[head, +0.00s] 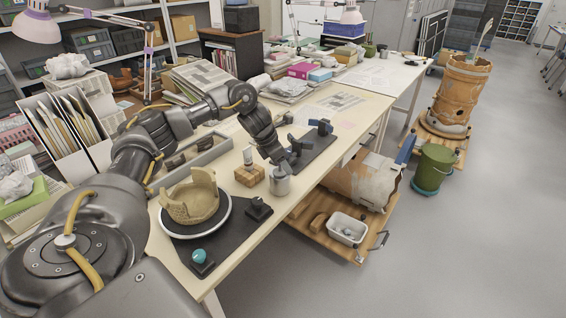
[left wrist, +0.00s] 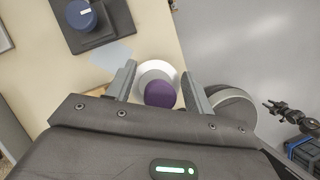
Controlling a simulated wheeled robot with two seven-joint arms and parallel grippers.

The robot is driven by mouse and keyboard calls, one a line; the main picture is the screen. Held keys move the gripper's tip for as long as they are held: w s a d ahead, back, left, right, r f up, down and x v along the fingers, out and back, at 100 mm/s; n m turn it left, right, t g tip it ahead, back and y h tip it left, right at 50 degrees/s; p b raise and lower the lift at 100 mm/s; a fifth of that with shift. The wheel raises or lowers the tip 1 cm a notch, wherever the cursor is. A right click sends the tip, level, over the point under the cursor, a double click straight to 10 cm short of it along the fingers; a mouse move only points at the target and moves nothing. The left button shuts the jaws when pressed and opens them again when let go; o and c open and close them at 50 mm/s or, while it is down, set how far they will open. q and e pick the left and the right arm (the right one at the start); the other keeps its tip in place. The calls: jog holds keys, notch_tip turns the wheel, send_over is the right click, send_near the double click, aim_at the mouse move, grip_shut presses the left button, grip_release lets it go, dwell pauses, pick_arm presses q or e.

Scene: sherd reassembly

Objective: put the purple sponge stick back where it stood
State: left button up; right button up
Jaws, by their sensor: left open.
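The purple sponge stick (left wrist: 160,95) shows end-on in the left wrist view as a round purple tip. It lies over a pale round rim (left wrist: 157,69), which looks like the top of the metal canister (head: 280,183) at the table's front edge. My left gripper (head: 277,163) is just above that canister. In the left wrist view my left gripper (left wrist: 160,80) is open, with one finger on each side of the purple tip and gaps visible. In the head view the stick is hidden by the gripper. My right gripper is not in view.
A wooden block (head: 250,175) stands left of the canister. A tan partial pot (head: 190,199) sits on a round white-rimmed turntable further left. A dark mat (head: 316,148) with blue-topped holders lies behind. Beyond the table edge is open floor and a low wooden cart (head: 330,233).

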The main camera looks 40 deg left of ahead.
pick_arm(q)
jog(key=p+v, duration=0.1)
jog(key=v, duration=0.9)
jog(key=shift+r, duration=0.35)
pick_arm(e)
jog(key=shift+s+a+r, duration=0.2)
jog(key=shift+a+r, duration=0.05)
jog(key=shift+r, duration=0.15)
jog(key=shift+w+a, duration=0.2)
